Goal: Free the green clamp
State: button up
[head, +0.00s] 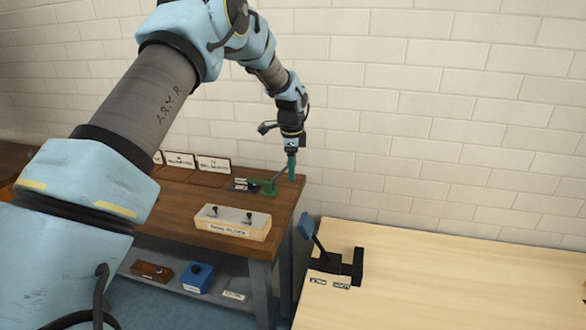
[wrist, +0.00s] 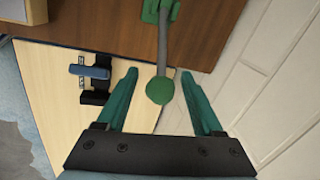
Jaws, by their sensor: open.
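The green clamp (head: 264,186) stands near the right end of the dark wooden bench, by the wall. Its grey lever with a round green knob (wrist: 160,90) reaches toward my gripper in the wrist view, and part of its green body (wrist: 151,12) shows at the top edge. My gripper (head: 291,178) hangs over the bench end, pointing down. In the wrist view my gripper (wrist: 165,85) is open, with its green fingers on either side of the knob. I cannot tell whether the fingers touch it; a gap shows on both sides.
A pale box with knobs (head: 232,223) stands at the bench front. Label cards (head: 213,163) line the back. A light wood table (head: 440,275) at right holds a black clamp with a blue handle (head: 345,262). A blue box (head: 197,277) sits on the lower shelf. The brick wall is close.

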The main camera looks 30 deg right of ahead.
jog(key=shift+w+f, duration=0.25)
jog(key=shift+f, duration=0.7)
grip_shut()
dwell(0.8)
